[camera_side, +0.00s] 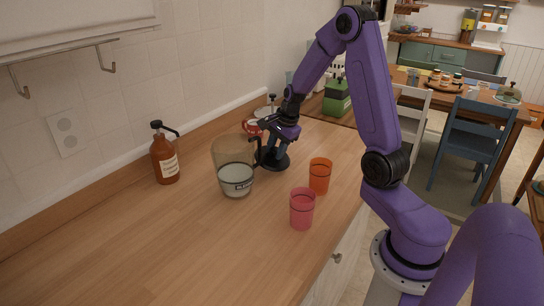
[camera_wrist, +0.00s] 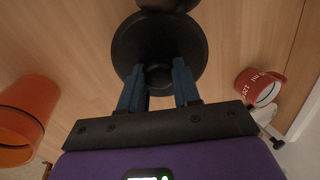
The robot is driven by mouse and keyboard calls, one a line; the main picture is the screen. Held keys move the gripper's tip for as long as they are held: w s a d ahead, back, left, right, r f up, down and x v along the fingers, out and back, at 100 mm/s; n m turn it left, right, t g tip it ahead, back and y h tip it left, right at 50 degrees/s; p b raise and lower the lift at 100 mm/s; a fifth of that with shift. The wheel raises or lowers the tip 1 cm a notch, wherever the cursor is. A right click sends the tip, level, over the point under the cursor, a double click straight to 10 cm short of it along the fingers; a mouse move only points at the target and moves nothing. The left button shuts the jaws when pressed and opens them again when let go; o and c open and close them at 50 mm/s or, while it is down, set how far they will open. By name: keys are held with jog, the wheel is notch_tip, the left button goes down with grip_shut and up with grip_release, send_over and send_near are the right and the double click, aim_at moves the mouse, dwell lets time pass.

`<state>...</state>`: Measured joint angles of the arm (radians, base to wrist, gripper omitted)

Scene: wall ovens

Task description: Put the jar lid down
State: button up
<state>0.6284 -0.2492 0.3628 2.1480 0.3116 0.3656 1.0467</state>
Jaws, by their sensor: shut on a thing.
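The jar lid (camera_side: 275,162) is a round black disc at the back middle of the counter, just right of the glass jug. In the wrist view the lid (camera_wrist: 130,45) is seen from above, with a raised round middle between my fingers. My gripper (camera_side: 276,147) points down over it, its blue fingers shut on the lid's middle part. The fingers also show in the wrist view (camera_wrist: 158,88). The lid looks level and at or very near the counter top; I cannot tell whether it touches.
A glass jug (camera_side: 235,165) with a pale filling stands close left of the lid. An orange cup (camera_side: 320,176) and a pink cup (camera_side: 302,209) stand in front. A brown pump bottle (camera_side: 165,157) is at left; a red container (camera_wrist: 262,86) is near. The front-left counter (camera_side: 170,245) is clear.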

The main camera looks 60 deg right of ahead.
aim_at(272, 156)
jog(key=shift+w+f, duration=0.1)
jog(key=shift+f, duration=0.3)
jog(key=shift+w, duration=0.2)
jog(key=shift+w+r+g, duration=0.1)
jog(key=shift+w+g, duration=0.2)
jog(key=shift+g, duration=0.5)
jog(key=shift+w+g, duration=0.25)
jog(key=shift+g, duration=0.55)
jog(key=shift+f, duration=1.4)
jog(key=shift+f, duration=0.15)
jog(key=o, duration=1)
jog(key=shift+o, duration=0.2)
